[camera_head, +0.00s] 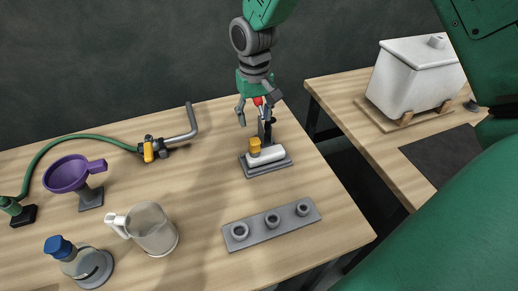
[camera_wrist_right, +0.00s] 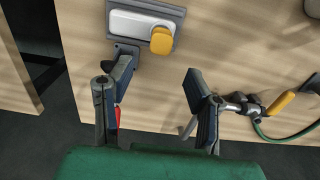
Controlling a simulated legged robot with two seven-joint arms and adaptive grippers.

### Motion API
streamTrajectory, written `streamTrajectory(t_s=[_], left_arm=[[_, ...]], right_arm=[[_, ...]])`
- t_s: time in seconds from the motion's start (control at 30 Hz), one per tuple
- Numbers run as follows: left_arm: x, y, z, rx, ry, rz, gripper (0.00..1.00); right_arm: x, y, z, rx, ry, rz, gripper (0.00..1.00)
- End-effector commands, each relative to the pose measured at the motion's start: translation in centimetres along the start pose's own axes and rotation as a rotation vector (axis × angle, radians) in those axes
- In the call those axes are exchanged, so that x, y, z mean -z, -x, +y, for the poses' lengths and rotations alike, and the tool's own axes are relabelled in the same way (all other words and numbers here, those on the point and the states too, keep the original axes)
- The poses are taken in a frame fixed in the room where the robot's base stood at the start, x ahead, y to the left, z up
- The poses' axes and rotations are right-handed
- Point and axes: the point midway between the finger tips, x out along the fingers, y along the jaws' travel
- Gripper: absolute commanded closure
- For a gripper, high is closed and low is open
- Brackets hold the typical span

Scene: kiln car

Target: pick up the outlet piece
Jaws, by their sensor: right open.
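My right gripper (camera_head: 259,109) is open at the back of the table, with a small red part (camera_head: 258,101) showing between its fingers. In the wrist view the open fingers (camera_wrist_right: 158,72) are apart, and the red part (camera_wrist_right: 118,118) is mostly hidden by the left finger. Just in front is a grey stand (camera_head: 284,163) with a dark upright, bearing a white rounded body (camera_head: 268,156) with a yellow cap (camera_head: 254,146). A grey bent pipe (camera_head: 192,119) with a yellow-handled valve (camera_head: 148,151) lies to the left. I cannot tell which is the outlet piece. My left gripper is out of view.
A green hose (camera_head: 85,137) runs left from the valve. A purple funnel (camera_head: 68,174), blue-capped flask (camera_head: 75,258), clear pitcher (camera_head: 153,230) and three-socket grey rack (camera_head: 257,230) stand nearer. A white lidded tank (camera_head: 410,80) is on the right table, across a gap.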

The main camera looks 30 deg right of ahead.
Motion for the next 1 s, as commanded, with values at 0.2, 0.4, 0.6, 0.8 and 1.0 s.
streamTrajectory(t_s=[0.2, 0.4, 0.6, 0.8, 1.0], left_arm=[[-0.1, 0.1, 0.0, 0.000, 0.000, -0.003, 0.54], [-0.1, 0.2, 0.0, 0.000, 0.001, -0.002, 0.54], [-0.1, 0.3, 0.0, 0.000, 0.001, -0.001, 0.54], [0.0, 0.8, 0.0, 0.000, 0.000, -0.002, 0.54], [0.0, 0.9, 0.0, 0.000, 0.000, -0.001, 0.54]], right_arm=[[-0.2, -4.1, -0.3, -0.006, 0.001, -0.006, 0.55], [0.1, -7.4, 0.0, -0.003, 0.001, -0.006, 0.55], [0.2, -8.7, 0.4, 0.001, 0.000, -0.005, 0.55], [1.0, -11.7, 0.9, -0.001, 0.001, -0.007, 0.55], [0.9, -13.2, 0.7, -0.002, 0.001, -0.003, 0.55]])
